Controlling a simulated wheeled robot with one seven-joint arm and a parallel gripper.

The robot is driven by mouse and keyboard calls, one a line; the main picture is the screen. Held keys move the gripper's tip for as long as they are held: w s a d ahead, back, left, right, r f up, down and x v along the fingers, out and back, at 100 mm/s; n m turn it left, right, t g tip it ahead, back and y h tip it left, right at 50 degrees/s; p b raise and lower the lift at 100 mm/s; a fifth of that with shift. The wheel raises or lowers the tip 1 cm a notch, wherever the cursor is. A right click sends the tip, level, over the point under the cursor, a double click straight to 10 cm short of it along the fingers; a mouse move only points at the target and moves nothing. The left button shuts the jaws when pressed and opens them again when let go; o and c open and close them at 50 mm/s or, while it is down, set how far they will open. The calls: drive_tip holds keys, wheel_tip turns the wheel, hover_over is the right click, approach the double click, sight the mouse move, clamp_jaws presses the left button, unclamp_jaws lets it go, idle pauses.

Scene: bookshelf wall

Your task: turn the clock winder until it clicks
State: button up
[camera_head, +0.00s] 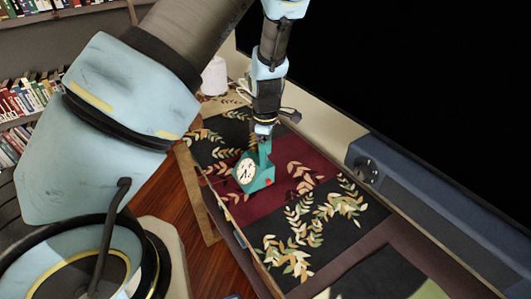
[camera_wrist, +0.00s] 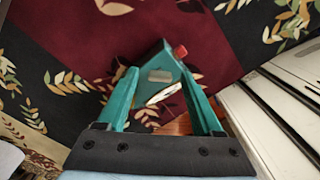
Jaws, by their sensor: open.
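A teal clock (camera_head: 247,173) with a round white face stands on the leaf-patterned cloth in the head view, its face turned to the left. A small red knob (camera_head: 268,182) sticks out of its side; I take it to be the winder. In the wrist view, the clock body (camera_wrist: 163,77) shows between and beyond my fingers, with the red knob (camera_wrist: 180,51) at its upper right. My gripper (camera_head: 265,150) has teal fingers and is just above and behind the clock. In the wrist view, my gripper (camera_wrist: 158,78) is open around the clock's outline; I cannot tell whether either finger touches it.
The black and maroon cloth (camera_head: 285,228) lies around the clock, mostly bare. A dark blue box-like edge (camera_head: 430,205) runs along the right. A white cylinder (camera_head: 215,77) stands behind. Bookshelves (camera_head: 25,95) and a wooden floor (camera_head: 196,220) are at the left.

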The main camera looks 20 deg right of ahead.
drive_tip(key=shift+c, duration=0.3)
clamp_jaws()
drive_tip(key=shift+m, duration=0.3)
drive_tip(key=m+b, duration=0.1)
drive_tip(key=m, duration=0.5)
drive_tip(key=m+b, duration=0.1)
drive_tip(key=m, duration=0.5)
drive_tip(key=shift+m+b, duration=0.35)
drive_tip(key=shift+m, duration=0.05)
drive_tip(key=m, duration=0.3)
drive_tip(key=shift+m+b, duration=0.3)
drive_tip(key=shift+b, duration=0.05)
drive_tip(key=m, duration=0.4)
drive_tip(key=shift+m, duration=0.3)
drive_tip(key=m, duration=0.4)
drive_tip(key=shift+m+p, duration=0.35)
drive_tip(key=shift+m, duration=1.75)
